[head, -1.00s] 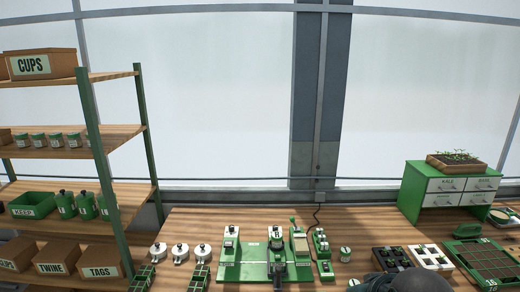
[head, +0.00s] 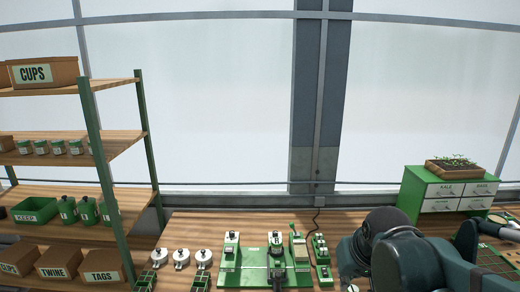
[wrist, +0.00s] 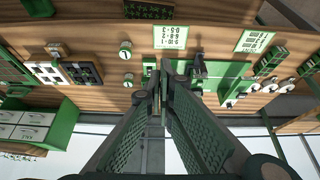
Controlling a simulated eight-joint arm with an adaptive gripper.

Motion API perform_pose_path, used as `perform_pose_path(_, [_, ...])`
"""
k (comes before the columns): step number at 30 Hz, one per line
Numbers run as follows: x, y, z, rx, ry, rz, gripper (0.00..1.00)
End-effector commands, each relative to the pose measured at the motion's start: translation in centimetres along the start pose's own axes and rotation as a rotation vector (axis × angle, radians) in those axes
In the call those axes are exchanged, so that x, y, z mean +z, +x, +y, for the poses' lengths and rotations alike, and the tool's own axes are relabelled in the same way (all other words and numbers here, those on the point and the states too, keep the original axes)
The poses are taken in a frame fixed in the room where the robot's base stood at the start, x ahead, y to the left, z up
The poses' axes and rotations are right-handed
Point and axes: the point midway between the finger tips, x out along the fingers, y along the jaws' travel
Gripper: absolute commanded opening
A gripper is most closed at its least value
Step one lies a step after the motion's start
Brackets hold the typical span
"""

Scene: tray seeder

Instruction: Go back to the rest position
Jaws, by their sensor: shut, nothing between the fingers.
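My gripper (wrist: 163,68) is shut and empty in the wrist view, its two fingers meeting at the tips. It hangs in front of the bench, with the green seeder (wrist: 222,78) to the right of the fingertips in that upturned view. In the head view the seeder (head: 229,277) stands at the middle front of the bench. My arm fills the lower right of the head view, and my fingers do not show there.
The wooden bench (head: 195,219) carries white-lidded pots (head: 181,258) left of the seeder. A green drawer cabinet (head: 412,186) with a seedling tray (head: 452,166) stands at the right. A shelf rack (head: 141,120) stands at the left. My arm hides part of the right bench.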

Motion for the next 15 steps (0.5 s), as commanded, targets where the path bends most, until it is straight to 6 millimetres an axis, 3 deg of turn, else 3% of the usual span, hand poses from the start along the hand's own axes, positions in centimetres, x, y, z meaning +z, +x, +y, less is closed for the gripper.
perform_pose_path(15, [-4.9,2.3,0.6,0.002,0.000,-0.075,0.00])
